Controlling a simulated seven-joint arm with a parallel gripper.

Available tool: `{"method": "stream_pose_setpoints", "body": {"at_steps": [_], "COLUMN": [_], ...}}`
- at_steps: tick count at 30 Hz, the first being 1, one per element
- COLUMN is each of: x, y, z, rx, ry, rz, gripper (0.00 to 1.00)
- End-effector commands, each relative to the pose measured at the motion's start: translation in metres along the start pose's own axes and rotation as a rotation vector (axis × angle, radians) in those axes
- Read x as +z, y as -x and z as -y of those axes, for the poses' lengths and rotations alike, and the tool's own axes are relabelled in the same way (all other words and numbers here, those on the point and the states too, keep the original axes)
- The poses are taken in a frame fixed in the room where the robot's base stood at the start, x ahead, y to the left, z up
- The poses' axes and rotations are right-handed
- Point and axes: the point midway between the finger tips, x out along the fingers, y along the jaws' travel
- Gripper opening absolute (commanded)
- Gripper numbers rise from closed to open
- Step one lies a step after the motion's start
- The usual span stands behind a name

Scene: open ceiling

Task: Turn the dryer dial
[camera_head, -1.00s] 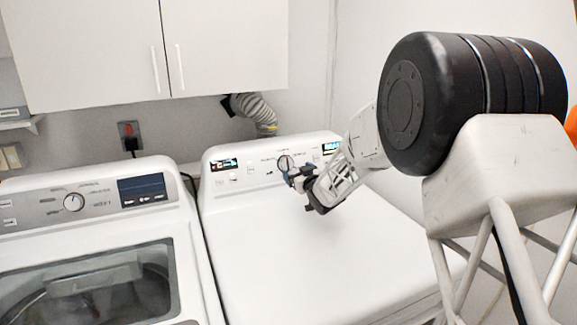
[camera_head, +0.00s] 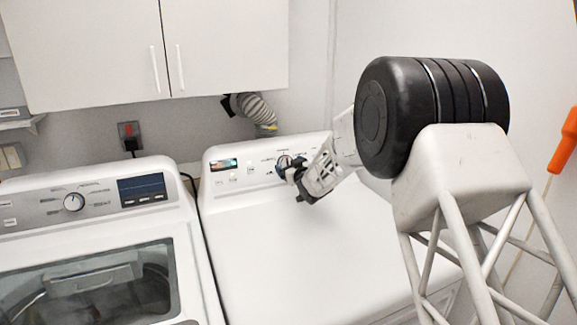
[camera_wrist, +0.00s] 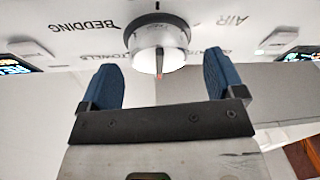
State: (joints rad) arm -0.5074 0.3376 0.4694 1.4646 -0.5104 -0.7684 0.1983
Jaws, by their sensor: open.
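The dryer (camera_head: 300,240) is the white machine on the right in the head view, with a control panel along its back. Its dial (camera_head: 284,161) is a round knob, partly covered by my gripper (camera_head: 288,167) in that view. In the wrist view the dial (camera_wrist: 158,45) is whitish with a grey rim and a dark pointer mark on its lower part. My gripper (camera_wrist: 160,80) is open, its two blue fingers below and to either side of the dial. Nothing is between the fingers except the view of the dial's lower part. I cannot tell whether they touch it.
A washer (camera_head: 90,215) with its own knob (camera_head: 74,202) stands to the left. White cabinets (camera_head: 150,50) hang above. A silver vent hose (camera_head: 256,110) rises behind the dryer. The dryer's top is clear.

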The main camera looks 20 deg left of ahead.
Motion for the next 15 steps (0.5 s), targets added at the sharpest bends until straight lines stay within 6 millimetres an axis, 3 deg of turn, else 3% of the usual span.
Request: {"method": "stream_pose_setpoints", "body": {"at_steps": [15], "x": [-0.0001], "y": [-0.0120], "z": [0.0000], "rx": [0.000], "ry": [0.000], "rz": [0.000], "gripper": [0.88]}}
